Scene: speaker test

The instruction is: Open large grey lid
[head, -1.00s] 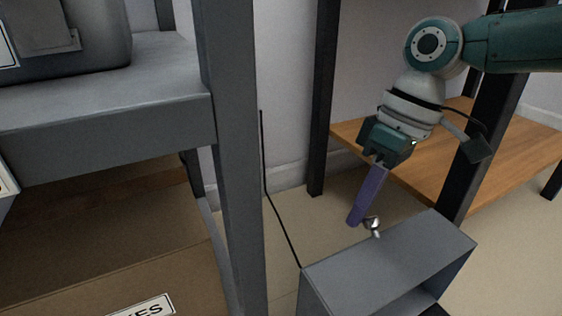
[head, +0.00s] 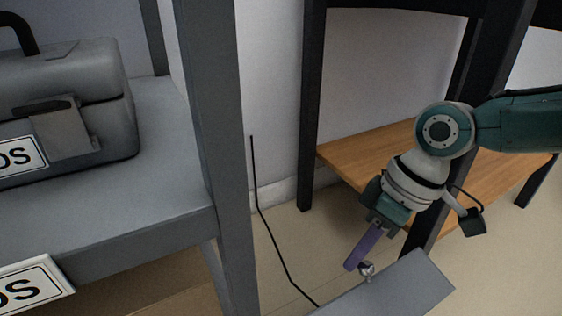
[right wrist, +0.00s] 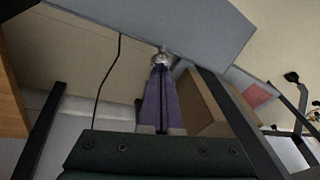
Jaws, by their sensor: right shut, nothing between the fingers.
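A flat grey panel (head: 400,285) with a small shiny metal knob (head: 366,269) is at the bottom of the head view, cut off by the frame edge. I cannot tell whether it is the large grey lid. The panel (right wrist: 190,25) and knob (right wrist: 160,58) also show at the top of the right wrist view. My right gripper (head: 352,264) has purple fingers, shut and empty, their tips close beside the knob. In the right wrist view the fingertips (right wrist: 160,72) are just below the knob; whether they touch it is unclear. My left gripper is not in view.
A grey case (head: 75,110) with a handle and latch stands on a grey shelf (head: 150,195) at the left. A grey post (head: 215,150) is beside it. A black-framed wooden shelf (head: 350,150) is behind my right arm. A black cable (head: 270,225) hangs between them.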

